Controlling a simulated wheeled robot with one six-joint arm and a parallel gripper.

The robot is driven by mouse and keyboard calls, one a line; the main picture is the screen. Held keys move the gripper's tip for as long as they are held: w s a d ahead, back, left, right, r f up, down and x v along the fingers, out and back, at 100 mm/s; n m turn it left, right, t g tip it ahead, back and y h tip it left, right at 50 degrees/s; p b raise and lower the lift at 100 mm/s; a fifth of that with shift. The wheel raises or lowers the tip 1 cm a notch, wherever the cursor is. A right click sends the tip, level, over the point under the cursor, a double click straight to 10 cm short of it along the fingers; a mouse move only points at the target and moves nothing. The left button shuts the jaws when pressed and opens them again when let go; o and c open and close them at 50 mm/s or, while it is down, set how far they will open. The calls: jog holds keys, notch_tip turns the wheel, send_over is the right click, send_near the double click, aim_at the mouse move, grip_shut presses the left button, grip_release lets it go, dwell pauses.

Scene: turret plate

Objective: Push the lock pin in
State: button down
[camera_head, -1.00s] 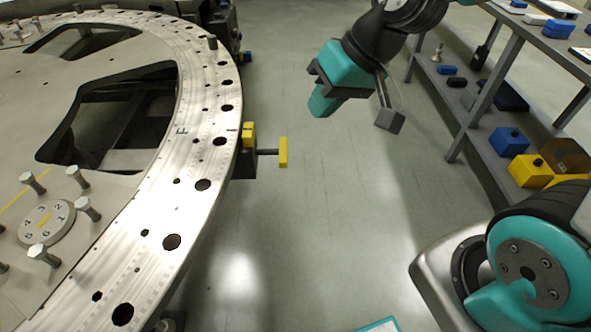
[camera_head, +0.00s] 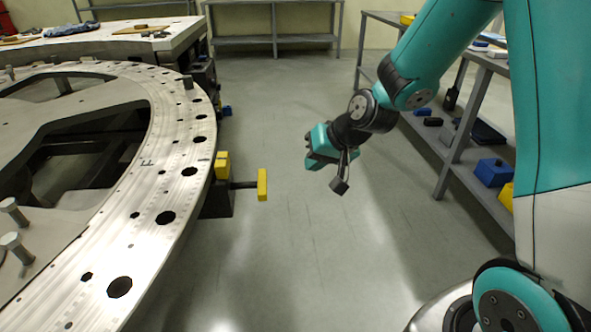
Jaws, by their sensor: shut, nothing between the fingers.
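The lock pin (camera_head: 262,185) shows as a yellow end piece on a dark rod, sticking out to the right from a dark block under the rim of the turret plate (camera_head: 145,235). A yellow piece (camera_head: 222,165) sits on that block against the rim. My gripper (camera_head: 310,150) is in the air to the right of the pin and higher in the picture, apart from it. Its jaws are shut with nothing held. The fingertips are small and partly hidden by the gripper's body in this view.
A grey shelf rack (camera_head: 455,150) with blue boxes (camera_head: 493,172) stands on the right. A workbench (camera_head: 120,42) is at the back left. The floor (camera_head: 300,255) between the plate and the rack is clear. Several upright metal pins (camera_head: 14,212) stand on the plate.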

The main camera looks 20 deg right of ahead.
aim_at(250, 185)
jog(key=w+a+f, duration=0.5)
jog(key=a+f, duration=0.2)
jog(key=shift+w, duration=0.35)
